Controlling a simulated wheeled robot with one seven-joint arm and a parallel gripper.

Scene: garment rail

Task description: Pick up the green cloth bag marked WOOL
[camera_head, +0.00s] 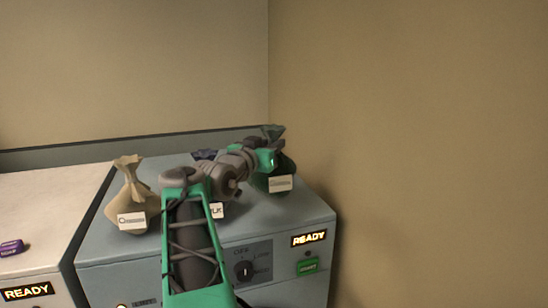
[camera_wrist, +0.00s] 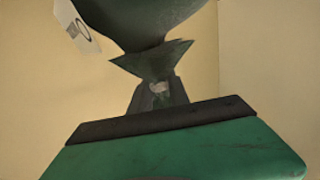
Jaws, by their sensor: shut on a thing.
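A dark green cloth bag (camera_head: 274,179) with a pale label is at the back right of the grey machine's top in the head view. The label's word is too small to read there. My gripper (camera_head: 270,146) is at the bag's gathered neck and shut on it. In the wrist view the bag (camera_wrist: 150,22) fills the top of the picture, with its flared neck toward my gripper (camera_wrist: 160,92). Part of its white label shows at the upper left. I cannot tell whether the bag touches the machine.
A tan bag (camera_head: 129,189) with a label stands on the left of the grey machine (camera_head: 210,245). A dark blue bag (camera_head: 204,155) is mostly hidden behind my arm. A wall (camera_head: 420,150) rises close on the right. A purple piece (camera_head: 11,247) lies on the pale machine (camera_head: 50,215) at left.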

